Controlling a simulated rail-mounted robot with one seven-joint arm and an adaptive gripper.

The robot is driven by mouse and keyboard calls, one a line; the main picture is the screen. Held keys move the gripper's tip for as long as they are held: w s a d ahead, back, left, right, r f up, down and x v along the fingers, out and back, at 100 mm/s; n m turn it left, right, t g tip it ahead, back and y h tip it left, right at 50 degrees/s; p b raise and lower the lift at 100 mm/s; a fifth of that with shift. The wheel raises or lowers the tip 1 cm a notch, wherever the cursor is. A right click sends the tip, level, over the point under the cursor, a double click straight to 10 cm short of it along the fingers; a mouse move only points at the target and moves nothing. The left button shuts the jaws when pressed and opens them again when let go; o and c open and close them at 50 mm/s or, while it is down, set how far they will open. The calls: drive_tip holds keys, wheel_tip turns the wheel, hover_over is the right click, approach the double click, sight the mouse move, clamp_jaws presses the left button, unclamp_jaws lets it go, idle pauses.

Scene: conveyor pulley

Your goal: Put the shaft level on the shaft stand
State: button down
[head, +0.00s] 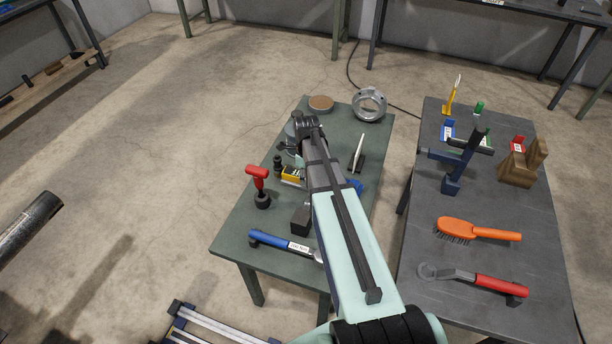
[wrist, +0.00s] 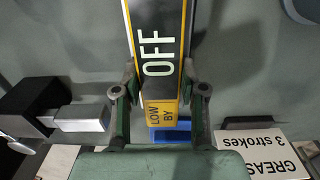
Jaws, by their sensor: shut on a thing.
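My gripper (wrist: 158,82) is shut on a black bar with yellow edges, which I take to be the shaft level (wrist: 158,22). It carries the word OFF and a yellow LOW BY label, and its far end runs out of the top of the wrist view. In the head view my arm hides most of the gripper; a small yellow and black piece (head: 291,174) shows left of the arm, and I cannot tell whether it is the same thing. No shaft stand is clearly identifiable; a wooden notched block (head: 524,162) and a dark blue stand (head: 462,160) are on the right table.
The green table (head: 235,233) holds a red-handled tool (head: 258,182), a blue-handled tool (head: 270,240), a metal ring (head: 369,104) and a GREASE card (wrist: 262,152). The grey right table (head: 440,202) holds an orange brush (head: 478,230) and a red-handled tool (head: 472,280). A gap separates the tables.

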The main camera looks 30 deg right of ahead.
drive_tip(key=c, duration=0.7)
unclamp_jaws()
drive_tip(key=shift+f, duration=0.1)
drive_tip(key=shift+o, duration=0.2)
wheel_tip(320, 180, up, 12)
drive_tip(key=b, duration=0.1)
drive_tip(key=shift+r, duration=0.2)
